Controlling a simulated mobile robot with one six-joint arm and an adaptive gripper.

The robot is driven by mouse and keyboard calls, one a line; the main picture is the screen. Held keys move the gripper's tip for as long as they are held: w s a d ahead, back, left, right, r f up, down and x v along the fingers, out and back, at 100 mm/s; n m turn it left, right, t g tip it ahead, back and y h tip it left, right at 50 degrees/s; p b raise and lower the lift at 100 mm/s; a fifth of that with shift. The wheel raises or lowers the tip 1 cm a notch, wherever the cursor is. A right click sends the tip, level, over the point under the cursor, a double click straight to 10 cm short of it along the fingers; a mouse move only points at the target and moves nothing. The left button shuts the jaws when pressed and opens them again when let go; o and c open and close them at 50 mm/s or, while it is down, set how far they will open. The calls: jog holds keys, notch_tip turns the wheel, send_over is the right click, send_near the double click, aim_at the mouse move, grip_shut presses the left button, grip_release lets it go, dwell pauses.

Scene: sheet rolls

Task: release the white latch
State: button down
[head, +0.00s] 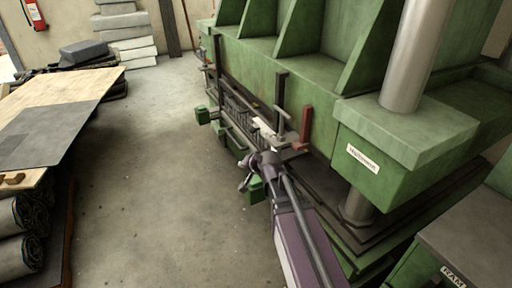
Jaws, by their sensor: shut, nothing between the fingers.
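A small pale piece that looks like the white latch (264,127) sits on the front of the green press, left of a red upright lever (305,128). Its exact shape and position are too small to tell. My gripper (244,184) is shut and empty at the end of my purple arm. In the picture it is below and left of the pale piece and appears apart from it. My wrist covers part of the press front just below the latch.
The green press (300,75) fills the right side, with a thick steel column (414,55). A green block (203,115) juts out from its left end. A workbench (55,115) and dark rolls (20,230) stand at left. The concrete floor between is clear.

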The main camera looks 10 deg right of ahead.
jog(key=w+f+m+t+h+b, duration=0.1)
jog(key=w+f+m+t+b, duration=0.2)
jog(key=w+m+t+b, duration=0.55)
jog(key=w+d+f+m+t+h+b, duration=0.1)
jog(key=w+d+f+m+h+b, duration=0.3)
jog(key=d+m+h+b, duration=0.4)
jog(key=shift+w+d+f+m+h+b, duration=0.2)
jog(key=shift+f+m+h+b, duration=0.65)
jog(key=shift+b, duration=1.25)
jog(key=shift+r+y, duration=0.15)
jog(key=shift+y, duration=0.1)
jog(key=w+r+p, duration=0.2)
jog(key=w, duration=1.1)
jog(key=shift+d, duration=0.4)
